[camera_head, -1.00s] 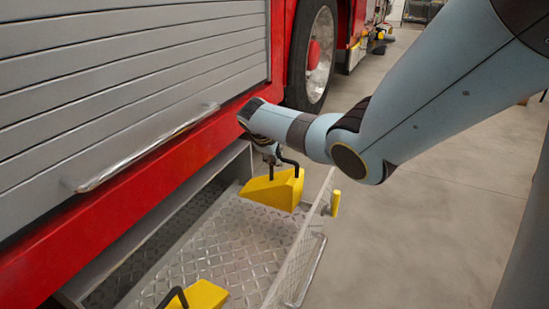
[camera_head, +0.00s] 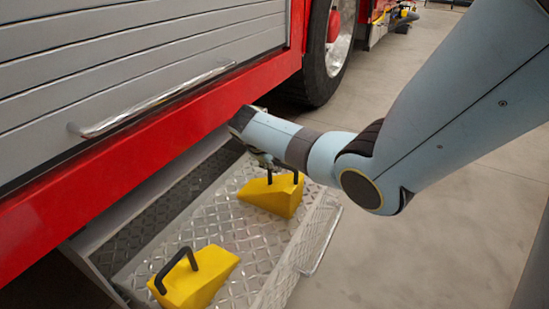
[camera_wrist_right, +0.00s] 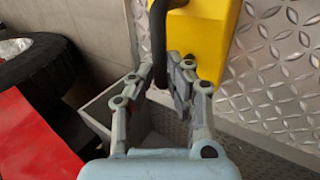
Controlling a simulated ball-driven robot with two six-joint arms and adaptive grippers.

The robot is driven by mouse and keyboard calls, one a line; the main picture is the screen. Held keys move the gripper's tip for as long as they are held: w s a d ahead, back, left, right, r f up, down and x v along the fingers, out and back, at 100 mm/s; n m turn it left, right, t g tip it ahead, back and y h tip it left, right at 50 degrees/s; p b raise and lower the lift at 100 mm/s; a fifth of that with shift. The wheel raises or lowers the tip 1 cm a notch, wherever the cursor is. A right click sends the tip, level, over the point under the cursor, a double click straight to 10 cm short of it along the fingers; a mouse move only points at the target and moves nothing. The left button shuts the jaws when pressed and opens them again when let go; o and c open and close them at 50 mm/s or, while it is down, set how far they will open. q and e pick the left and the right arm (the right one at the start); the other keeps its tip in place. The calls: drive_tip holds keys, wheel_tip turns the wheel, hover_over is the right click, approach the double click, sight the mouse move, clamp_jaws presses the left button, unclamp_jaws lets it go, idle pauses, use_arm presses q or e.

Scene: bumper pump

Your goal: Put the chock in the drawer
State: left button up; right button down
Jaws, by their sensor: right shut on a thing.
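A yellow wedge chock (camera_head: 282,199) with a black handle is at the far part of the open diamond-plate drawer (camera_head: 235,227). My right gripper (camera_head: 264,161) is above this chock, shut on its handle. In the right wrist view the fingers (camera_wrist_right: 172,72) close around the black handle, with the yellow body (camera_wrist_right: 207,35) behind it. I cannot tell whether the chock's underside touches the drawer floor. A second yellow chock (camera_head: 200,281) with a black handle sits at the near part of the drawer. My left gripper is not in view.
The drawer sticks out below the red truck's body (camera_head: 150,170). A grey roller shutter (camera_head: 110,60) with a chrome bar handle (camera_head: 155,102) is above it. A wheel (camera_head: 330,50) stands beyond. Open concrete floor (camera_head: 420,240) lies to the right.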

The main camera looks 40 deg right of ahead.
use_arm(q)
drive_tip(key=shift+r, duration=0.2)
use_arm(e)
drive_tip(key=shift+w+r, duration=0.15)
drive_tip(key=shift+w, duration=0.05)
drive_tip(key=c, duration=1.7)
unclamp_jaws()
drive_tip(key=shift+s+f, duration=0.15)
drive_tip(key=shift+f, duration=0.05)
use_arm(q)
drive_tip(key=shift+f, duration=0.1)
use_arm(e)
drive_tip(key=o, duration=0.4)
drive_tip(key=shift+r, duration=0.1)
drive_tip(key=shift+a+r, duration=0.1)
drive_tip(key=shift+r, duration=0.1)
use_arm(q)
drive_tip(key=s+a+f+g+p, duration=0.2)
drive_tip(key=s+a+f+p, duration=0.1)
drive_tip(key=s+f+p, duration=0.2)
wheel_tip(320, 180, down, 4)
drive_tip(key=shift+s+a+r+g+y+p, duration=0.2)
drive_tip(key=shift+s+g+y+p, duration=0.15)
drive_tip(key=shift+p, duration=0.7)
use_arm(e)
drive_tip(key=v, duration=1.1)
drive_tip(key=shift+s+a+r, duration=0.15)
drive_tip(key=shift+r, duration=0.05)
